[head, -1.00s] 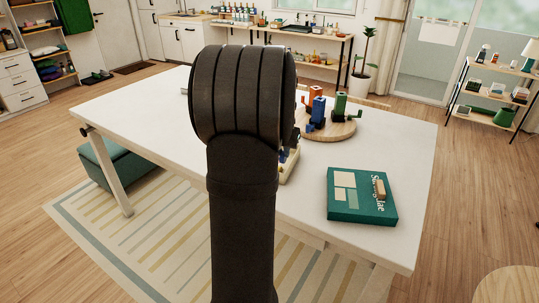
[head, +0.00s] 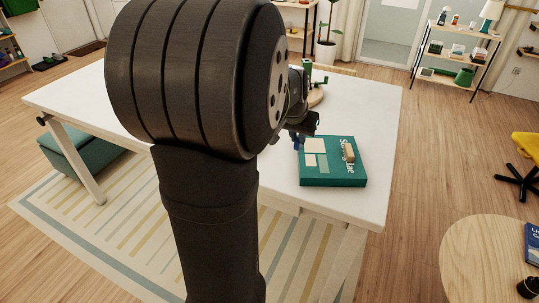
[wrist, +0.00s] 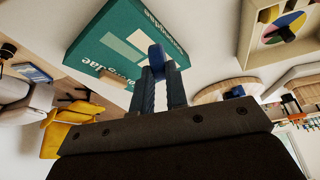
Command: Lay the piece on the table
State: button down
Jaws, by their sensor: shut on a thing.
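My gripper (wrist: 161,85) is shut on a small blue piece (wrist: 156,57), which sticks out past the fingertips in the wrist view. In the head view the gripper (head: 302,127) is at the left back corner of the teal box, with the blue piece (head: 298,143) low at its tip. I cannot tell whether the piece touches the table or the box. The white table (head: 376,110) has bare top to the right of and behind the box. My arm hides much of the table's middle.
The teal box (head: 322,179) lies flat near the table's front right, with a tan wooden block (head: 349,152) on it. A round wooden board (head: 316,98) with a green piece (head: 318,74) is behind. A tray with a coloured disc (wrist: 284,27) shows in the wrist view.

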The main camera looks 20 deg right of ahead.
jog(key=w+a+f, duration=0.1)
jog(key=w+f, duration=0.1)
jog(key=w+a+f, duration=0.2)
jog(key=w, duration=0.1)
jog(key=w+a+f, duration=0.2)
jog(key=w, duration=0.1)
jog(key=shift+w+a, duration=0.2)
jog(key=shift+f, duration=2)
jog(key=shift+f, duration=0.15)
jog(key=c, duration=1.4)
grip_release()
jog(key=shift+c, duration=0.2)
jog(key=v, duration=1.2)
jog(key=shift+d, duration=0.1)
